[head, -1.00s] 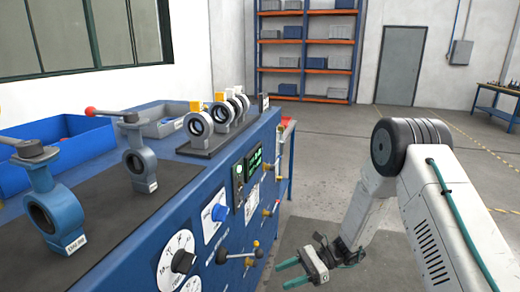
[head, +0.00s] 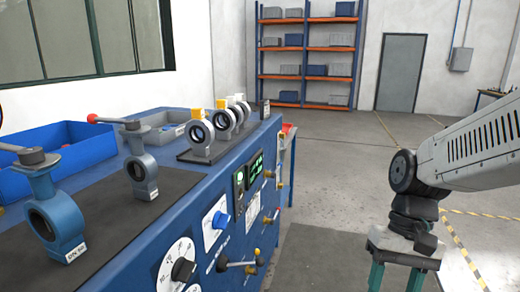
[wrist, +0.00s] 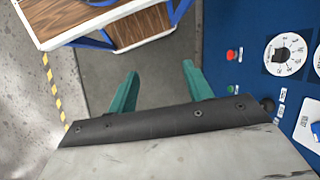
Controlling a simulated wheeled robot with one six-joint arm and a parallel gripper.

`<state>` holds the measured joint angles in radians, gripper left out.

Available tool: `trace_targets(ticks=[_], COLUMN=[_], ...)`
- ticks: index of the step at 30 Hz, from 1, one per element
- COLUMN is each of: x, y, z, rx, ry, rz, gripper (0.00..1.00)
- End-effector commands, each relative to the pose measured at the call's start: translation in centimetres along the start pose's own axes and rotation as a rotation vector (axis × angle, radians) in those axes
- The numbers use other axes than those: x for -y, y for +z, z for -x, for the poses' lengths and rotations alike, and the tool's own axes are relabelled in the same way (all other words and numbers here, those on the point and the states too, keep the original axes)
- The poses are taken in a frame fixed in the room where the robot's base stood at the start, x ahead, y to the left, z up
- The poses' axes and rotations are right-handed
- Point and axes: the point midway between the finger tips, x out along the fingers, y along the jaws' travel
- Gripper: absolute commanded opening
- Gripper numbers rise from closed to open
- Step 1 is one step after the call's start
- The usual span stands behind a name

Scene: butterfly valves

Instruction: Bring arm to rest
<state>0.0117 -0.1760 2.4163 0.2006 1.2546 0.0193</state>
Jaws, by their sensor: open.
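My gripper (head: 397,275) is at the lower right in the head view, pointing down, with its green fingers running to the bottom edge. In the wrist view my gripper (wrist: 160,85) shows two green fingers spread apart with nothing between them. It hangs over the floor, to the right of the blue test bench (head: 255,195) and apart from it.
White-ringed valves (head: 200,135) stand in a row on the bench. A blue bin (head: 75,150) is at its back. The bench front carries dials and knobs, with a red button (wrist: 232,55). A wood-topped table (wrist: 140,25) shows in the wrist view. Floor right of the bench is clear.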

Motion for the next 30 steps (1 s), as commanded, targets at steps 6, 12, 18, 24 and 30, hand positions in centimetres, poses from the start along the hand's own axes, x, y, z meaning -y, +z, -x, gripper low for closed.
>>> trace_targets(ticks=[6,12,18,24,30], x=[-2.8,-3.9,-3.7,-3.7,-3.7], y=[4.6,7.7,9.1,9.3,9.2], z=[2.1,3.5,4.7,4.9,4.9], rx=[-0.205,-0.363,-0.457,-0.469,-0.468], ry=[0.13,0.182,0.175,0.173,0.173], rz=[0.092,0.123,0.133,0.135,0.134], gripper=[0.5,0.5,0.5,0.5,0.5])
